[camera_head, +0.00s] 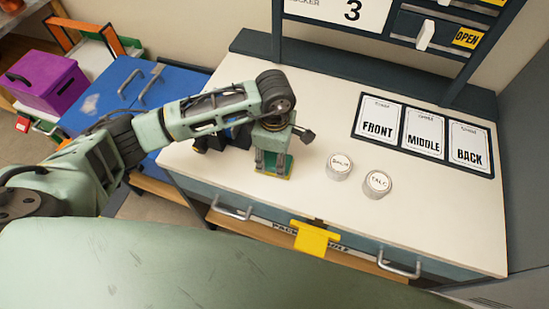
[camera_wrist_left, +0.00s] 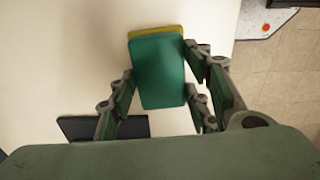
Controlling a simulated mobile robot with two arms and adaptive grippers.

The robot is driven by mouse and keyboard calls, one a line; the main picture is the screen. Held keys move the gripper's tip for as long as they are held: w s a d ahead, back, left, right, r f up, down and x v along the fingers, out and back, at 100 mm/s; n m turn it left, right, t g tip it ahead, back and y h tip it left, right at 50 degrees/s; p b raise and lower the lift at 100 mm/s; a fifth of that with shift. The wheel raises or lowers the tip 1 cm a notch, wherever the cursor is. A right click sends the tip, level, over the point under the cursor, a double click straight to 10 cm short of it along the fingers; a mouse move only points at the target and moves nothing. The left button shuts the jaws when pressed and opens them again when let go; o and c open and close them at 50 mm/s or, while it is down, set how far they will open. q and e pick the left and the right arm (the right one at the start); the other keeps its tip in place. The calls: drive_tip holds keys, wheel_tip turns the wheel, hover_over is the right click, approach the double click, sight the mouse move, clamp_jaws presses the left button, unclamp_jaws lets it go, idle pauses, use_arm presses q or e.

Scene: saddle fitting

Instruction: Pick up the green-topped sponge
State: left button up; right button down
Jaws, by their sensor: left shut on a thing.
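The green-topped sponge (camera_wrist_left: 158,72) shows in the left wrist view as a green block with a yellow layer at its far edge. My left gripper (camera_head: 272,163) points down over the white tabletop (camera_head: 420,220), left of the middle. Its fingers are shut on the sponge from both sides. In the head view, only a little of the sponge's yellow and green edge (camera_head: 274,177) shows beneath the fingers. I cannot tell whether the sponge touches the tabletop or is just above it. My right gripper is not in view.
Dark items (camera_head: 205,143) sit left of the gripper, partly hidden. The tabletop's right front is clear.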

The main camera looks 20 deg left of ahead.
sight(275, 159)
use_arm(q)
wheel_tip(275, 159, up, 4)
drive_tip(key=shift+w+f+b, duration=0.1)
drive_tip(key=shift+f+b, duration=0.05)
drive_tip(key=shift+b, duration=0.6)
drive_tip(key=s+d+r+b, duration=0.2)
drive_tip(key=s+d+r, duration=0.5)
drive_tip(key=s+d, duration=0.1)
drive_tip(key=shift+s, duration=0.4)
